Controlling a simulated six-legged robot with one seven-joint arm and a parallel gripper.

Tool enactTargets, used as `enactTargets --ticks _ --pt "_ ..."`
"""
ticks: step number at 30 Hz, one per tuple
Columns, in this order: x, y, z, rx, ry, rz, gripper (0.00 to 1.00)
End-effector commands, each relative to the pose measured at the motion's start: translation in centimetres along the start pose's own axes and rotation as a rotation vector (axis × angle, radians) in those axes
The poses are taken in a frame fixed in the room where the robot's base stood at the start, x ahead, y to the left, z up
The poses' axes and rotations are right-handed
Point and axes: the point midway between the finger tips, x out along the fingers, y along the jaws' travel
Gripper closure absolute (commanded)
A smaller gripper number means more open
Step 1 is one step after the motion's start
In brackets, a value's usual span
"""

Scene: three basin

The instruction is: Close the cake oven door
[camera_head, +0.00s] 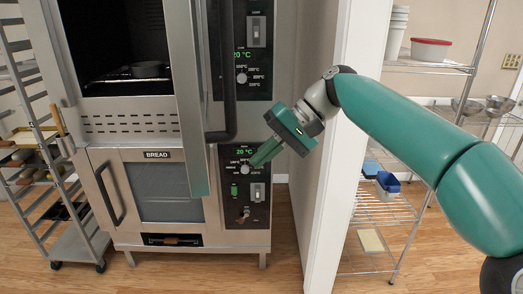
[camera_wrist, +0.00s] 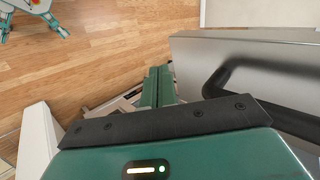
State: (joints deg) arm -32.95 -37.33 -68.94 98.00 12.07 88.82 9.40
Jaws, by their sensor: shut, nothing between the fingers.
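The upper oven (camera_head: 125,123) stands open, with its dark cavity showing and a dark pan (camera_head: 147,70) on the rack inside. I see no name label on it. Its steel door (camera_head: 187,95) is swung out towards me, seen nearly edge-on. The black door handle (camera_head: 230,85) is on the door's right-hand, outer side. My gripper (camera_head: 256,160) is shut and empty, right of the door and below the handle, in front of the lower control panel. In the wrist view, my closed fingers (camera_wrist: 158,84) are left of the door (camera_wrist: 245,55) and its handle (camera_wrist: 213,85); contact is not visible.
The lower oven, labelled BREAD, has a shut door (camera_head: 160,190). A tray rack (camera_head: 60,215) stands at the left. A white wall end (camera_head: 335,190) is close right of my gripper, with wire shelves (camera_head: 385,210) beyond. The wooden floor (camera_head: 285,230) in front is clear.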

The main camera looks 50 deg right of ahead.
Motion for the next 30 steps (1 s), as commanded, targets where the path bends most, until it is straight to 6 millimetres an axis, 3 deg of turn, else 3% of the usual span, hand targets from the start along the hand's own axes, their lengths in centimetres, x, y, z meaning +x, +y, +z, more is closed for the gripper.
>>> enactTargets --ticks 8,12,18,30 --pt "5.9 -0.2 0.2 -0.003 -0.005 0.001 1.00" --pt "7.7 -1.8 0.3 -0.006 -0.004 0.001 1.00" --pt "9.0 -3.0 0.3 -0.004 -0.003 0.001 1.00" --pt "9.1 -3.2 0.3 -0.002 -0.001 0.001 1.00"
